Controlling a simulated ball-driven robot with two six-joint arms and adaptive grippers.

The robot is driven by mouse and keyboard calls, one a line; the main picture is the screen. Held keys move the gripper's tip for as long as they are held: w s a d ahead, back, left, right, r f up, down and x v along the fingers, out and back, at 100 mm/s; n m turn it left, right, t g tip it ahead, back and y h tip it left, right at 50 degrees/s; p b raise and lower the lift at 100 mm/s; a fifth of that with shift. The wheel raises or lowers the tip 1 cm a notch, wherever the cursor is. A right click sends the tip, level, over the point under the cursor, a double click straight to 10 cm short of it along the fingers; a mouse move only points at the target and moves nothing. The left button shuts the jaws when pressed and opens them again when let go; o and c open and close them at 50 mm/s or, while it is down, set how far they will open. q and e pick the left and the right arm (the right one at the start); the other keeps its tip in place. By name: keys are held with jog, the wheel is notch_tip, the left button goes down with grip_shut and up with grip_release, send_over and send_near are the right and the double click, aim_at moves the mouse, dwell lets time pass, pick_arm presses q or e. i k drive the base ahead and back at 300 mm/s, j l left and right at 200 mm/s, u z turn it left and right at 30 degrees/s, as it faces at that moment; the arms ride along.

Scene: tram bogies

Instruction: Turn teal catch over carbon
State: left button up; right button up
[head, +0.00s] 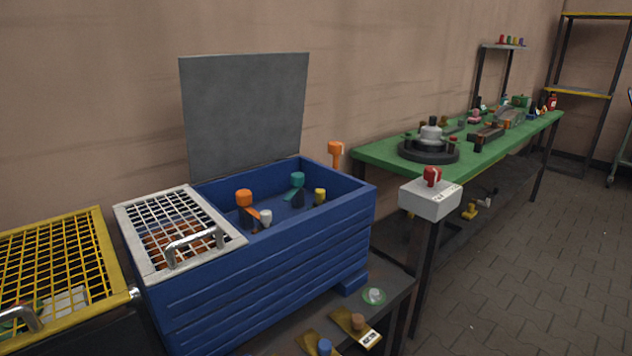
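A teal catch (297,180) stands inside the open blue box, near its back wall. It has a round teal head and a short teal arm that points down to the left. A dark block (298,198) sits just below and in front of it; it may be the carbon, but I cannot tell for sure. From this angle I cannot tell whether the teal arm lies over the dark block. Neither of my grippers is in view.
An orange catch (244,198), a white peg (265,217) and a yellow peg (320,196) share the blue box (270,285). A grey lid (245,115) stands upright behind. A white-framed grate (180,232) covers its left part. A green bench (380,154) holds parts at right.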

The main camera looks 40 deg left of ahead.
aim_at(298, 179)
jog(key=u, duration=1.3)
jog(key=i+l+u, duration=0.1)
jog(key=l+u, duration=0.2)
jog(key=l, duration=0.15)
jog(key=i+l+u, duration=0.1)
jog(key=l+u, duration=0.2)
jog(key=l, duration=0.15)
